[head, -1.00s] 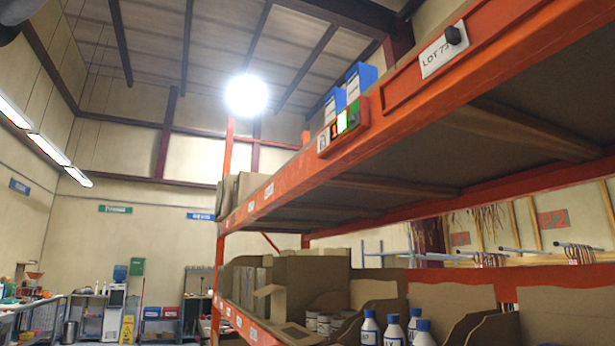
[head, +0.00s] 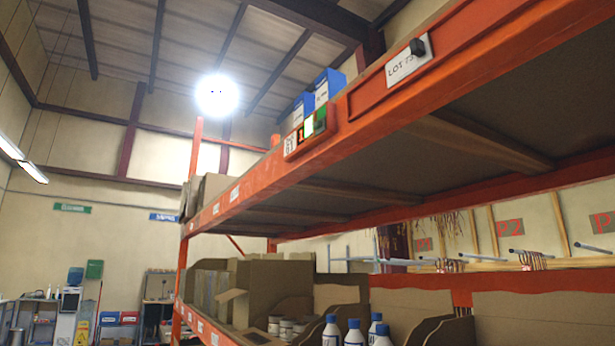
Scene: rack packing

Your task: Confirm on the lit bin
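The orange rack (head: 385,112) fills the right side of the head view. On its upper beam sits a small orange-red pick module (head: 305,132) with a label, a bright white lit part, a red display and a dark green part. Blue and white boxes (head: 318,95) stand on the upper level just behind it. A white "LOT 73" card (head: 408,64) with a black knob is on the beam farther right. Neither of my grippers shows in this view.
The lower shelf holds cardboard bins (head: 285,290), several white bottles with blue caps (head: 353,332) and small jars (head: 287,326). Hanging rails (head: 500,257) run behind the rack. Floor equipment (head: 68,305) stands far left; a bright lamp (head: 217,95) hangs above.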

